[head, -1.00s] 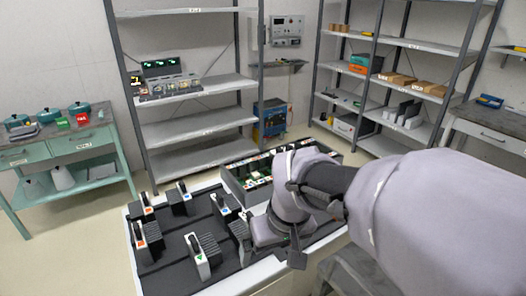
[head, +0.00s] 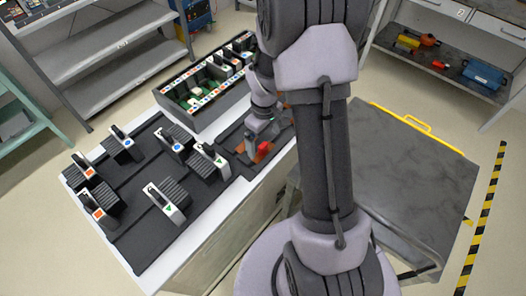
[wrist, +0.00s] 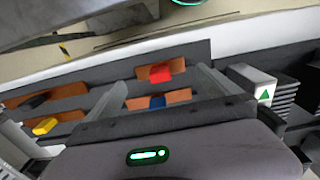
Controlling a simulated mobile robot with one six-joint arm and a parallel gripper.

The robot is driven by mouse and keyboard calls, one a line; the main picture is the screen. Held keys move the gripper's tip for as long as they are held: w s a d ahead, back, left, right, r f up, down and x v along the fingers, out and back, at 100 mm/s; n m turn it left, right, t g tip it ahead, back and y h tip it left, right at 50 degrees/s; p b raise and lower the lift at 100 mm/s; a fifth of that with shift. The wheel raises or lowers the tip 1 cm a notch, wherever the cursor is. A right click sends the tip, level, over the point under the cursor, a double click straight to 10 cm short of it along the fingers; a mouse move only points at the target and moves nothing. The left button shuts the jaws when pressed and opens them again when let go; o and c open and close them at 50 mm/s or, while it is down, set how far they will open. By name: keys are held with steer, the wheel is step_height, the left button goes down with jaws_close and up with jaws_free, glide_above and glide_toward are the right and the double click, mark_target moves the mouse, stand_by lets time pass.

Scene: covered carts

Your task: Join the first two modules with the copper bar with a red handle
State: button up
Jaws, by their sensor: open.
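The copper bar with a red handle (wrist: 160,73) lies in a dark tray beside other copper bars, and its red handle also shows in the head view (head: 264,148). My gripper (wrist: 160,80) is open, its two fingers on either side of the red handle in the picture; I see no contact. A long dark rack (head: 192,128) with slots stands behind.
A bar with a blue handle (wrist: 157,102) lies close by; bars with yellow (wrist: 45,126) and black (wrist: 36,100) handles lie to the left. A grey cart with a yellow handle (head: 415,125) stands right. Shelves stand at the back left.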

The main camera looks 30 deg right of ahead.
mark_target(263, 144)
step_height(263, 144, down, 5)
steer(key=b, duration=0.2)
steer(key=shift+w+f+b, duration=0.15)
steer(key=shift+f+b, duration=0.05)
steer(key=shift+b, duration=0.15)
steer(key=shift+r, duration=0.15)
steer(key=c, duration=1.2)
